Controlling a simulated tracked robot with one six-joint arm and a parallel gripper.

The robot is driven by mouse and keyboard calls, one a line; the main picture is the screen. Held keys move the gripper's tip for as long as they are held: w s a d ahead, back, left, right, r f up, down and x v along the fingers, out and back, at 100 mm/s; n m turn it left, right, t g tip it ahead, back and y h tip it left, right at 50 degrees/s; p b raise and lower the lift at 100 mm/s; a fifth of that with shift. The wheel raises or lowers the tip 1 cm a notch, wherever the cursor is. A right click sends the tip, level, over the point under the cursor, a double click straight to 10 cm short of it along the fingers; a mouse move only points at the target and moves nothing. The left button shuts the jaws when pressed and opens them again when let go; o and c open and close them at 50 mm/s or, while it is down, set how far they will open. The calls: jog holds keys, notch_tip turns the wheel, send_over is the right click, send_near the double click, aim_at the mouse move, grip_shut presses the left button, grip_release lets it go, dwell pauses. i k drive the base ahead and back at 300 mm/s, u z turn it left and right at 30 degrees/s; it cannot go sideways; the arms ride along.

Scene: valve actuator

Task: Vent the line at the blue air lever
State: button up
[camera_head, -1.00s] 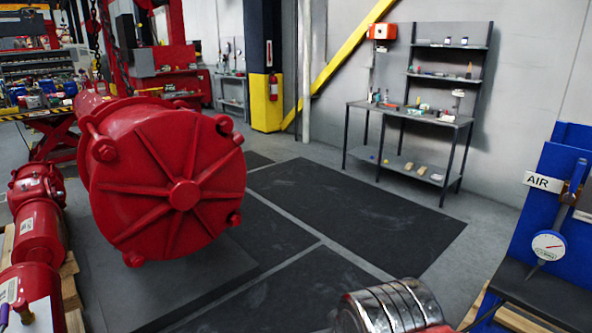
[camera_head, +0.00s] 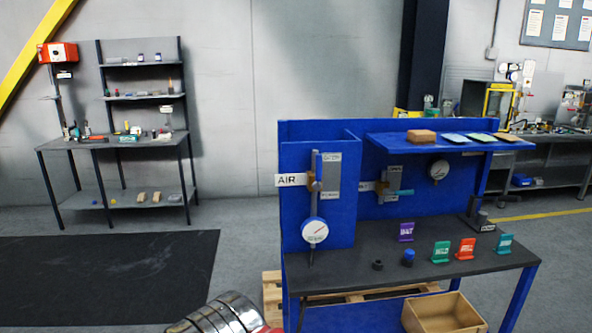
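The air lever (camera_head: 315,166) is on the left panel of the blue workbench (camera_head: 330,127), beside a white AIR label (camera_head: 289,180). It sits at a brass-coloured valve body (camera_head: 316,182) on a vertical pipe, and its handle appears to stand upright along the pipe. A round white gauge (camera_head: 315,231) hangs below on the same pipe. A second brass valve (camera_head: 380,187) with a teal handle pointing right is farther right, by a partly hidden label. My gripper is not in view, and nothing is seen touching the lever.
A banded chrome cylinder (camera_head: 226,316) shows at the bottom edge. The bench top (camera_head: 360,245) carries small coloured signs and caps. A grey shelf table (camera_head: 130,142) stands left. The dark mat (camera_head: 100,275) is clear.

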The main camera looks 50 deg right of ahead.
aim_at(316, 186)
jog(key=z, duration=0.7)
jog(key=i, duration=1)
jog(key=z, duration=0.55)
